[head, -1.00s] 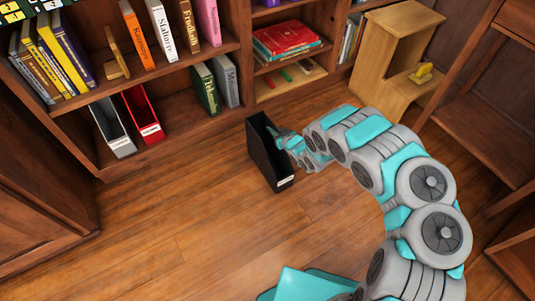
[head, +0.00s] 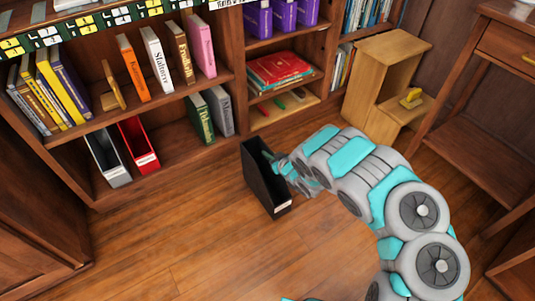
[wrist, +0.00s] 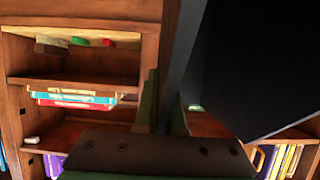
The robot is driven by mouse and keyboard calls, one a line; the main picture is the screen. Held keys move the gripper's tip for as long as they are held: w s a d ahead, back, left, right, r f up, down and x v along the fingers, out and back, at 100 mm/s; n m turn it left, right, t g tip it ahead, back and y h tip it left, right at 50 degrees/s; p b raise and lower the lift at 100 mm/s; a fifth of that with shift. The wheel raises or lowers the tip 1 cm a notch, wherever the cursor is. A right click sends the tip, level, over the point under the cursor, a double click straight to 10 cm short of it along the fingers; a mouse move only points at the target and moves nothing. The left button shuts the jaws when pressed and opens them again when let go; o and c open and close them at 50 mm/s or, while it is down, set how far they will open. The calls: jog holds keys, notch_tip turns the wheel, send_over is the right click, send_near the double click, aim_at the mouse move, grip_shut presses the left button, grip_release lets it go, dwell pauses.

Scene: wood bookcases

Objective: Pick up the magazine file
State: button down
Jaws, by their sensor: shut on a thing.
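The black magazine file (head: 265,182) stands upright in front of the bookcase, its open top facing up and a small white label low on its near edge. I cannot tell whether its base touches the floor. My gripper (head: 271,158) reaches it from the right and is shut on its right side wall. In the wrist view the file (wrist: 262,65) is a large dark shape filling the upper right, and my gripper's fingers (wrist: 165,105) close on its wall. One finger is partly hidden behind the file in the head view.
A white file (head: 107,158) and a red file (head: 139,146) stand on the low shelf at left. Green and grey books (head: 210,115) stand nearer the file. A wooden step unit (head: 388,75) and a desk (head: 480,130) are at right. Floor in front is clear.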

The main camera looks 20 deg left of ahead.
jog(key=s+d+r, duration=0.2)
jog(key=s+d, duration=0.7)
jog(key=s, duration=0.3)
jog(key=w+d+r+m+t+h+p, duration=0.1)
jog(key=w+d+r+m+t+h, duration=0.35)
jog(key=w+d+r, duration=0.9)
jog(key=w+d+r+m+h, duration=0.1)
jog(key=d+r+m+h, duration=0.4)
jog(key=d+r, duration=0.7)
jog(key=shift+d+r+h, duration=0.25)
jog(key=shift+d+h, duration=0.1)
jog(key=shift+d, duration=0.85)
jog(key=shift+w, duration=0.1)
